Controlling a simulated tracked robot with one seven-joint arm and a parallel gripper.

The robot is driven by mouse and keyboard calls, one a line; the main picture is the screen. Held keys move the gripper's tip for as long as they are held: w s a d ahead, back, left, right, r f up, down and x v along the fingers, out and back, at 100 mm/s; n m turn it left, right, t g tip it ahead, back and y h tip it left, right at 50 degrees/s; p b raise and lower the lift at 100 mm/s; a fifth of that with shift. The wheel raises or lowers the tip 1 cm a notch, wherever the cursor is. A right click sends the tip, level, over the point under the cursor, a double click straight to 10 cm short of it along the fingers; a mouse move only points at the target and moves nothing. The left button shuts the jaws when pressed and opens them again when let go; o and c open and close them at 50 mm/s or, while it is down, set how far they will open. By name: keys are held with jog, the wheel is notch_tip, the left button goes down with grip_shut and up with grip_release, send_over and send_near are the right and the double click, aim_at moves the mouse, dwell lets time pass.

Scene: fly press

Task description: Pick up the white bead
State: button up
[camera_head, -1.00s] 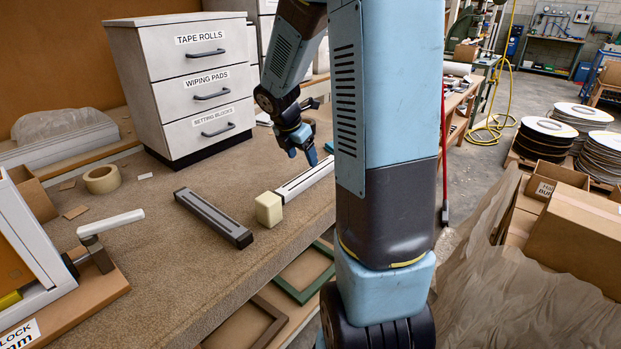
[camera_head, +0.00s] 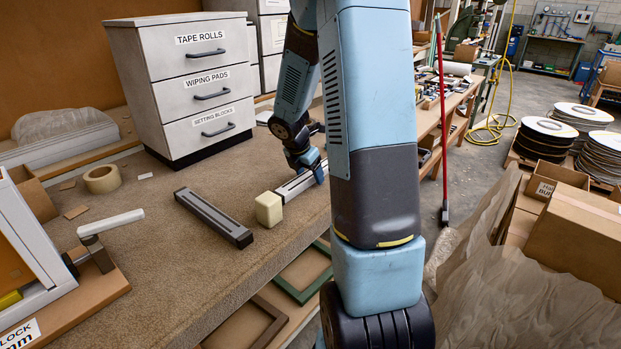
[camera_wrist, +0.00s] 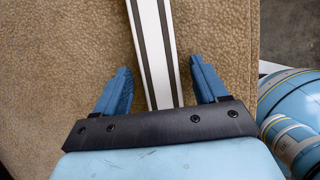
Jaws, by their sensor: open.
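The white bead (camera_head: 296,186) is a long white strip with dark lines along it. It lies on the brown bench top, with its near end by a cream block (camera_head: 268,209). In the wrist view the white bead (camera_wrist: 154,50) runs between my two blue fingers. My gripper (camera_head: 316,172) is over the bead's far part; in the wrist view my gripper (camera_wrist: 159,68) is open, with a gap on each side of the bead. The height of the fingertips above the bench is hard to tell. My arm may hide the bead's far end.
The bench edge is close on the right.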

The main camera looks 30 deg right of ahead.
aim_at(308, 174)
jog(key=shift+c, duration=0.3)
jog(key=c, duration=1.2)
jog(key=shift+r, duration=0.5)
notch_tip(308, 174, up, 3)
jog(key=shift+s+a+f, duration=0.15)
jog(key=s+a+r, duration=0.5)
jog(key=a+r, duration=0.1)
jog(key=a, duration=0.1)
jog(key=s+a+r, duration=0.3)
jog(key=shift+s+a+r, duration=0.15)
jog(key=shift+s+a, duration=0.15)
